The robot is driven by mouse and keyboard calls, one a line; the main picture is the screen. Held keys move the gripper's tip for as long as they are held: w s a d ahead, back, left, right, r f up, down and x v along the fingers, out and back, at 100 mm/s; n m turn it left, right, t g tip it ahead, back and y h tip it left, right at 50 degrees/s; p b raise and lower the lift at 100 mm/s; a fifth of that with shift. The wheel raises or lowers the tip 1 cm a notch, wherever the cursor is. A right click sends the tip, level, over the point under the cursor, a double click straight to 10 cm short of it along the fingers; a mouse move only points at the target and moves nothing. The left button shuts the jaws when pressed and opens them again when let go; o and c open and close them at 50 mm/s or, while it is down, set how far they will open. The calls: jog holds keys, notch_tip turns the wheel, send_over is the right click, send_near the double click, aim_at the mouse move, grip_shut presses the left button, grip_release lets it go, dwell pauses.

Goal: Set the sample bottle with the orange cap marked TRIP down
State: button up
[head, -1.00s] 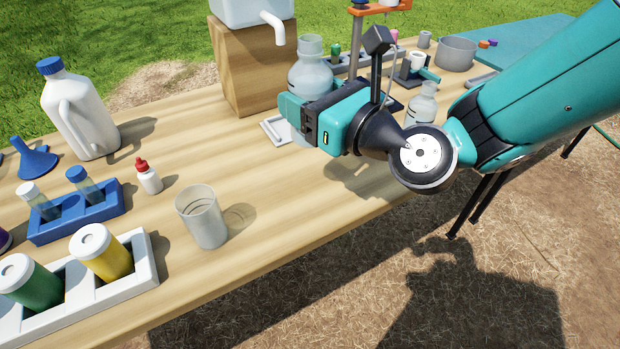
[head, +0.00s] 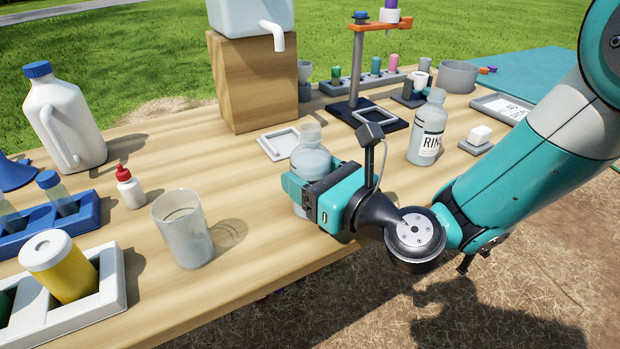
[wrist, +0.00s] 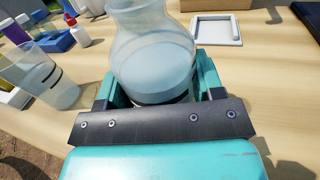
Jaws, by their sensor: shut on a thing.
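My gripper (head: 306,188) is shut on a clear, flask-like bottle (head: 311,158) with a rounded shoulder and pale liquid. It holds the bottle upright over the front part of the wooden table. In the wrist view the bottle (wrist: 152,55) stands between the two teal fingers, with a dark band low on it. Its top is cut off there. I see no orange cap and no TRIP mark on it.
A square white tray (head: 264,147) lies just behind the held bottle. A bottle lettered RIN (head: 428,135) stands to the right, a clear beaker (head: 183,240) to the left. A wooden block (head: 262,100) and a stand (head: 356,70) are behind. Bare tabletop lies between beaker and gripper.

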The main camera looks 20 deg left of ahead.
jog(key=shift+f, duration=0.2)
jog(key=o, duration=1.2)
jog(key=shift+c, duration=0.2)
jog(key=shift+r, duration=0.1)
jog(key=shift+r, duration=0.1)
jog(key=shift+d, duration=0.1)
jog(key=b+v, duration=1.1)
jog(key=shift+s+d, duration=0.2)
jog(key=shift+d, duration=0.15)
